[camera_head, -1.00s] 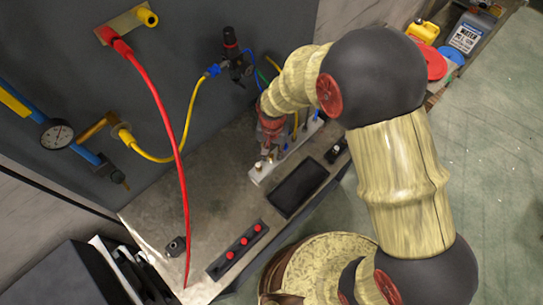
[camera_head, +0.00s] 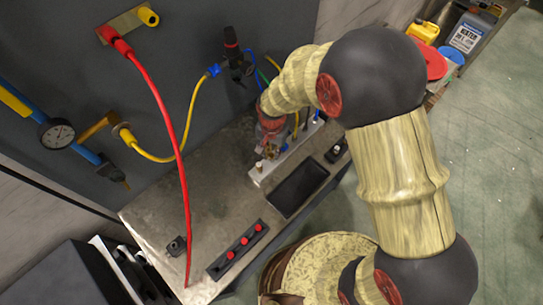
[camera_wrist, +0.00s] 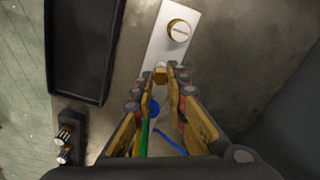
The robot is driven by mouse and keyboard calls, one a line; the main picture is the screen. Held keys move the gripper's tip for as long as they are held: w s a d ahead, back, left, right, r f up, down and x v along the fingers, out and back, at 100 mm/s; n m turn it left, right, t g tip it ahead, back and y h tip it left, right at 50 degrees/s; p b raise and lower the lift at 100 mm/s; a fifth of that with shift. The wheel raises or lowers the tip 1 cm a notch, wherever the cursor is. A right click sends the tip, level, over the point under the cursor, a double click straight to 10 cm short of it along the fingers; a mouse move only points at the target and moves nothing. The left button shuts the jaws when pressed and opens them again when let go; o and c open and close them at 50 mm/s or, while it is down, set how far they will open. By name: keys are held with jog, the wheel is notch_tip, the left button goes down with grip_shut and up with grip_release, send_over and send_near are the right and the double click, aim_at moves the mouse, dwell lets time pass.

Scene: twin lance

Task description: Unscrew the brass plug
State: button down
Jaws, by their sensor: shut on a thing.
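The brass plug (camera_wrist: 160,76) is a small brass-coloured piece on the pale manifold strip (camera_wrist: 163,47), between my fingertips in the wrist view. My gripper (camera_wrist: 160,72) is shut on it. The fingers hide most of the plug, so I cannot tell how far it sits in its hole. In the head view my gripper (camera_head: 268,150) points down over the same strip (camera_head: 290,154), and the plug is hard to make out there.
A round pale-topped brass cap (camera_wrist: 178,32) stands on the strip's end, beside my fingertips. Blue and green hoses lie under the gripper. A black tray (camera_head: 298,188) lies in front of the strip. A red hose (camera_head: 168,113) and yellow hose (camera_head: 194,105) hang at left.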

jog(key=shift+s+d, duration=0.1)
jog(key=n, duration=0.6)
jog(key=shift+n, duration=0.4)
jog(key=n, duration=1.2)
jog(key=shift+s, duration=0.1)
jog(key=n, duration=0.6)
jog(key=shift+n, duration=0.3)
jog(key=c, duration=2)
grip_release()
jog(key=shift+d, duration=0.1)
jog(key=shift+o, duration=0.2)
